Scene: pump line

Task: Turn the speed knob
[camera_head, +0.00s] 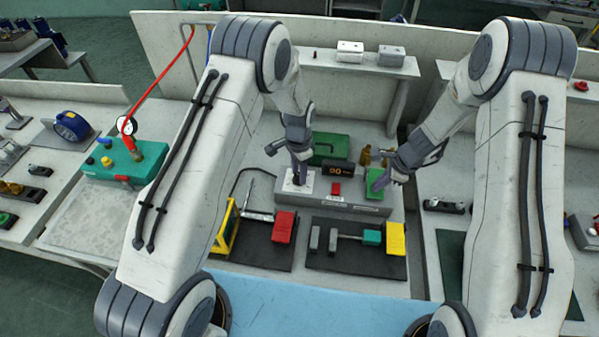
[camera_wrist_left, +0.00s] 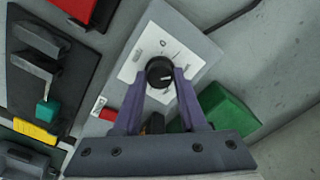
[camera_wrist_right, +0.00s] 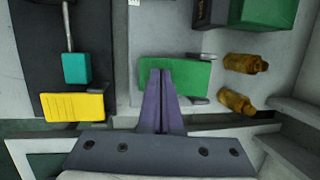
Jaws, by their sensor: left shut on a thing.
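The speed knob (camera_wrist_left: 158,69) is a round black knob with a pale pointer mark. It stands on a white dial plate (camera_wrist_left: 145,50) at one end of the grey control box (camera_head: 345,206). My left gripper (camera_wrist_left: 161,75) has a finger on each side of the knob and is shut on it. In the head view my left gripper (camera_head: 299,180) comes down on the white plate and hides most of the knob. My right gripper (camera_wrist_right: 161,74) is shut with nothing between its fingers, at the green block (camera_wrist_right: 185,77) on the box's other end; I cannot tell whether they touch.
A small display (camera_head: 338,170) and a red button (camera_head: 336,188) are on the box. A green case (camera_head: 331,146) and brass fittings (camera_wrist_right: 240,64) are behind. Dark mats with tools, a red block (camera_head: 284,226) and a yellow block (camera_head: 396,239) lie in front.

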